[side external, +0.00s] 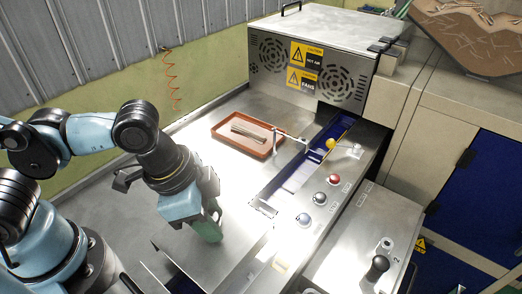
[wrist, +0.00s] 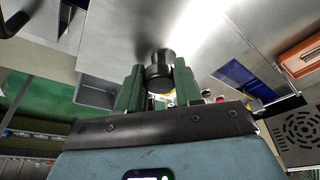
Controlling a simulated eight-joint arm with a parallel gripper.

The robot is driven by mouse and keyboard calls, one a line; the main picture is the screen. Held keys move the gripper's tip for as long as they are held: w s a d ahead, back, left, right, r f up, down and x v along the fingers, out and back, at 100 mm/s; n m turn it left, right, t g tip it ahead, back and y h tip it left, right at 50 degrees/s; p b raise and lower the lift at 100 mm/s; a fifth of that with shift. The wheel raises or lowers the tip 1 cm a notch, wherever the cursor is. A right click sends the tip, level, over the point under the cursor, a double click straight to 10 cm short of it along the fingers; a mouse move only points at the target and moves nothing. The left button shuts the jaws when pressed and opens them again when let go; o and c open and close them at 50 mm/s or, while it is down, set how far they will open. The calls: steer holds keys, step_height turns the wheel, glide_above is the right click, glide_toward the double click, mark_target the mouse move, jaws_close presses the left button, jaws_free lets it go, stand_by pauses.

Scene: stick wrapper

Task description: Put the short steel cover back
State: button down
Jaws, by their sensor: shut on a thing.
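My gripper (side external: 208,228) has green fingers and is low over the near part of the steel worktop in the side view. In the wrist view my gripper (wrist: 158,92) is shut on a black round knob (wrist: 160,72). The knob stands against a bright steel sheet, which looks like the short steel cover (wrist: 195,35). In the side view the cover (side external: 215,252) lies under and beside my gripper, and the knob is hidden by the fingers. A dark gap shows at its near left edge. I cannot tell whether the cover is seated or raised.
An orange-brown tray (side external: 248,146) with sticks stands on the worktop. Beyond it is a vented machine housing (side external: 310,60). A long channel (side external: 285,185) runs along the right, beside several buttons (side external: 320,198). A black-knobbed lever (side external: 377,266) stands at lower right.

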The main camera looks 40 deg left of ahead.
mark_target(191, 232)
steer(key=shift+f, duration=1.55)
steer(key=c, duration=0.8)
jaws_free()
steer(key=shift+o, duration=0.2)
steer(key=shift+r, duration=0.1)
steer(key=shift+v, duration=5.8)
steer(key=w+a+f+n+t+y, duration=0.1)
steer(key=w+a+n+t, duration=0.1)
steer(key=w+a+n, duration=0.2)
steer(key=w+a+f+n+t+y, duration=0.1)
steer(key=w+a+n, duration=0.4)
steer(key=a, duration=0.6)
steer(key=shift+w+f+t, duration=0.3)
steer(key=shift+w+t, duration=0.4)
steer(key=shift+t, duration=0.2)
